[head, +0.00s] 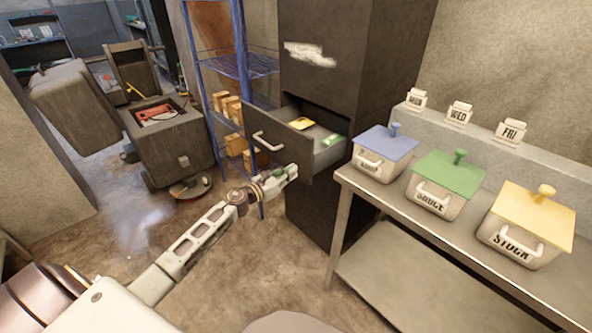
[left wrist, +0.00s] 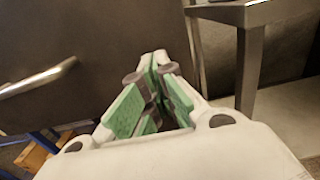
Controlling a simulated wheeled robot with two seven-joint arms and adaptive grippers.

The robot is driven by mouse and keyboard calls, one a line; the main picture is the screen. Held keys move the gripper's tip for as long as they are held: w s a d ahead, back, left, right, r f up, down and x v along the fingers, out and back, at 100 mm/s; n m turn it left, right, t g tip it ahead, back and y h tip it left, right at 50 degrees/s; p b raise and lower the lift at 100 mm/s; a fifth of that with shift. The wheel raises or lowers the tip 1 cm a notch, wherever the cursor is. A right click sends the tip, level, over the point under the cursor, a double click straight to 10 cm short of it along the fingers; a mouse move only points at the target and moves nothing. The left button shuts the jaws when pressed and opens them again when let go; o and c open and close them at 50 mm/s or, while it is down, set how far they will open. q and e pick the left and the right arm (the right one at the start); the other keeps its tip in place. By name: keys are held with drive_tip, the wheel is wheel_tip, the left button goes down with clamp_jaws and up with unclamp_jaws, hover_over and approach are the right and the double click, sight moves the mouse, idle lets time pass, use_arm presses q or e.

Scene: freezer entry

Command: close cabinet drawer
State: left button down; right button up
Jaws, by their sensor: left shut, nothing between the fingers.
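The dark cabinet (head: 322,70) stands in the middle of the head view with one drawer (head: 281,146) pulled open. The drawer front has a pale bar handle (head: 268,141); a yellow item (head: 301,123) and a green item (head: 333,140) lie inside. My left gripper (head: 292,171) is shut and empty, at the lower right part of the drawer front. In the left wrist view its fingertips (left wrist: 154,60) point at the dark drawer front (left wrist: 90,45), with the handle (left wrist: 38,80) to the left. Whether they touch the front I cannot tell. My right gripper is not in view.
A steel table (head: 345,181) stands right of the cabinet, holding bins with blue, green and yellow lids. A blue wire rack (head: 236,66) with boxes stands behind left. A wheeled machine (head: 170,140) stands further left. The floor between is mostly clear.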

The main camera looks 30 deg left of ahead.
sight(302, 166)
use_arm(q)
drive_tip(key=shift+w+d+r, duration=0.1)
drive_tip(key=shift+w+d, duration=0.15)
drive_tip(key=shift+w, duration=0.35)
drive_tip(key=shift+w+d, duration=0.25)
drive_tip(key=shift+w, duration=0.4)
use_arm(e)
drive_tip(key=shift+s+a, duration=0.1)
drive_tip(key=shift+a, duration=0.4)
use_arm(q)
drive_tip(key=shift+w, duration=0.15)
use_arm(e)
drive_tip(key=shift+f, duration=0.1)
